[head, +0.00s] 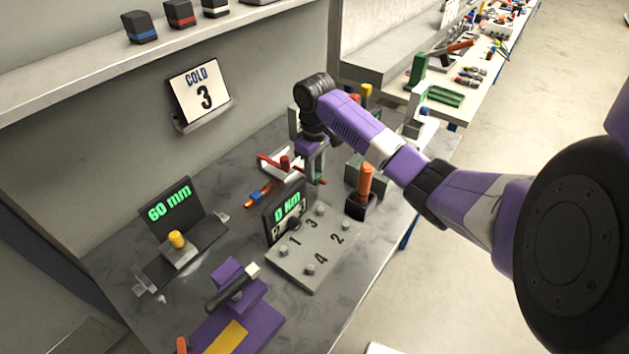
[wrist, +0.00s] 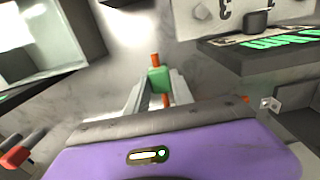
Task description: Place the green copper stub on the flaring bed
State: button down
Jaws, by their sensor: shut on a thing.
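My gripper (wrist: 158,88) is shut on the green copper stub (wrist: 158,79), a green sleeve with copper ends poking out of it. In the head view my gripper (head: 318,172) hangs over the worktop behind the 0 Nm display, and the stub is largely hidden. No label marks the flaring bed. A pale block with a red knob and red bar (head: 271,162) lies just left of my gripper, and a purple fixture with a yellow strip (head: 229,338) stands at the front.
A blue-sleeved copper stub (head: 256,197) lies on the worktop. The 0 Nm display (head: 287,212) and a numbered plate (head: 318,258) stand in front of my gripper. A dark holder with an orange handle (head: 365,183) is to its right. The 60 mm gauge (head: 170,210) stands left.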

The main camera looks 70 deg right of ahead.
jog(key=shift+f, duration=2.1)
jog(key=c, duration=1.1)
grip_release()
jog(key=shift+f, duration=0.1)
